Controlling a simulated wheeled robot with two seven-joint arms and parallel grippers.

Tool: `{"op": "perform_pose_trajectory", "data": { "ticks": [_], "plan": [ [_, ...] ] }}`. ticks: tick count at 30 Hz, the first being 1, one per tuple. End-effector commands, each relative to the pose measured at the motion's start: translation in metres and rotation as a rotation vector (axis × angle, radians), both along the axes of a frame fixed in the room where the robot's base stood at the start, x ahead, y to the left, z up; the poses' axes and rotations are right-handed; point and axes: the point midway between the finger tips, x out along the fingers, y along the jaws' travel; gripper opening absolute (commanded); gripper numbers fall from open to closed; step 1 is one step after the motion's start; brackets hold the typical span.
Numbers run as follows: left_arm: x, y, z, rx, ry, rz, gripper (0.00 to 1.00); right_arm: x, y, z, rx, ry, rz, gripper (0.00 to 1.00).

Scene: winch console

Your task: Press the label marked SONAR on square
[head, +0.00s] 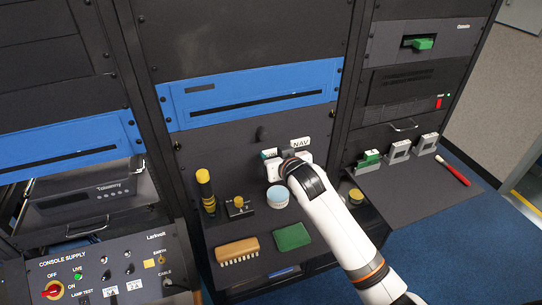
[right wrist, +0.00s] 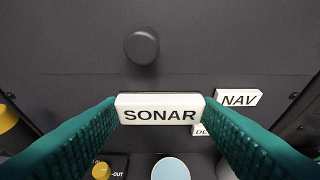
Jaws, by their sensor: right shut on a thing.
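The white label lettered SONAR (right wrist: 159,115) is gripped between the teal fingers of my right gripper (right wrist: 160,117) in the right wrist view. It looks level and faces the camera, in front of a dark panel (right wrist: 70,80). In the head view my right gripper (head: 272,156) is at the dark panel under the blue strip, and the label is mostly hidden there. I cannot tell whether the label touches the panel. A label starting DE (right wrist: 203,131) is partly hidden behind a finger. My left gripper is not in view.
A black knob (right wrist: 141,46) sticks out of the panel above the label. A right shelf holds grey frames (head: 398,151) and a red-handled tool (head: 453,171).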

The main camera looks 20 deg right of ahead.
Motion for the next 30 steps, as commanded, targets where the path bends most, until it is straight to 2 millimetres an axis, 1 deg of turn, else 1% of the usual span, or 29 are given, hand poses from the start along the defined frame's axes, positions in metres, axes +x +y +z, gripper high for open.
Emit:
{"op": "perform_pose_trajectory", "data": {
  "ticks": [1,6,9,12,18,30],
  "plan": [
    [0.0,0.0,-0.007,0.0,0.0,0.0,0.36,-0.012,-0.001,0.003,0.0,-0.003,0.001,0.36],
    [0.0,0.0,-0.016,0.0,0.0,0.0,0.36,-0.045,-0.001,0.02,0.0,-0.002,0.001,0.36],
    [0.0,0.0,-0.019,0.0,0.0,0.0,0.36,-0.06,-0.002,0.029,0.0,-0.002,0.001,0.36],
    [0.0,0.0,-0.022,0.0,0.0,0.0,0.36,-0.071,-0.003,0.035,0.0,-0.001,0.0,0.36],
    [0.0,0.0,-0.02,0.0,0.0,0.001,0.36,-0.084,-0.003,0.041,-0.001,0.002,0.0,0.36],
    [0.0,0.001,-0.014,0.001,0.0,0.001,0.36,-0.096,-0.003,0.042,-0.001,0.003,0.0,0.36]
  ]
}}
